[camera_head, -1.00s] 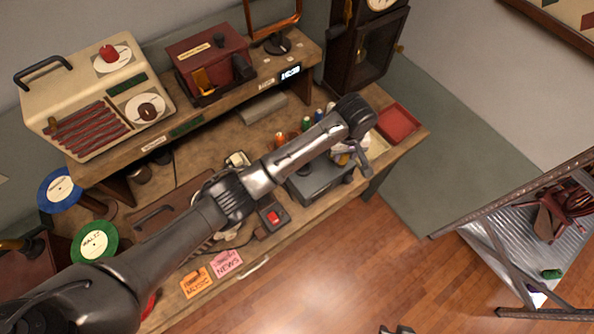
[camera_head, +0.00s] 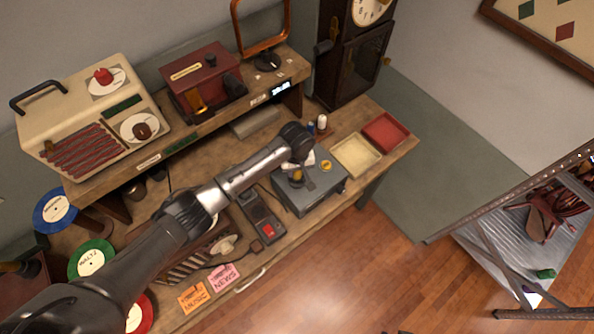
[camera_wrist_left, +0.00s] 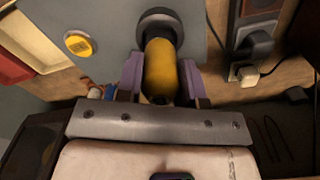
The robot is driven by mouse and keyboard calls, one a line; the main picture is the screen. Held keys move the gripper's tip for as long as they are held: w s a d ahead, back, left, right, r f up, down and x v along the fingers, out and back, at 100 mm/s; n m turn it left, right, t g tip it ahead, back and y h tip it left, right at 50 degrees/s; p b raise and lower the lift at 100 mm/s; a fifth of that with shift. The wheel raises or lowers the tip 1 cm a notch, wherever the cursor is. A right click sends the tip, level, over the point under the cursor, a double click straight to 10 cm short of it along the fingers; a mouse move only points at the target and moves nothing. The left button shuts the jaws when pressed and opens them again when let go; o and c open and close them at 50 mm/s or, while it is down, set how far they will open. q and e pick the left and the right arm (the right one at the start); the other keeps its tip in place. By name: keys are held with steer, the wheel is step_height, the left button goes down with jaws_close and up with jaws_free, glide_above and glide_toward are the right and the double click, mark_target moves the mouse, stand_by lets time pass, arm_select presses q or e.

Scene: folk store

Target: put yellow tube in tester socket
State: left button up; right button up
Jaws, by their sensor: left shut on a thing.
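The yellow tube (camera_wrist_left: 160,72) is between the purple finger pads of my left gripper (camera_wrist_left: 162,84) in the left wrist view, and the gripper is shut on it. Its far end is at the black round socket (camera_wrist_left: 158,20) on the grey tester (camera_wrist_left: 110,18); I cannot tell how deep it sits. In the head view the tester (camera_head: 325,192) is a grey box near the bench's front edge. My left gripper (camera_head: 298,178) points down over its top, and the tube shows only as a small yellow patch there. My right gripper is not in view.
A yellow round label (camera_wrist_left: 78,44) is on the tester's top. A device with a red button (camera_head: 267,231) stands left of the tester. A cream tray (camera_head: 356,155) and a red tray (camera_head: 386,132) lie to its right. Small bottles (camera_head: 322,122) stand behind.

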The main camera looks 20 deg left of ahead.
arm_select(q)
steer(key=shift+f, duration=1)
steer(key=shift+f, duration=0.1)
steer(key=o, duration=0.7)
step_height(320, 180, up, 12)
steer(key=shift+r, duration=0.1)
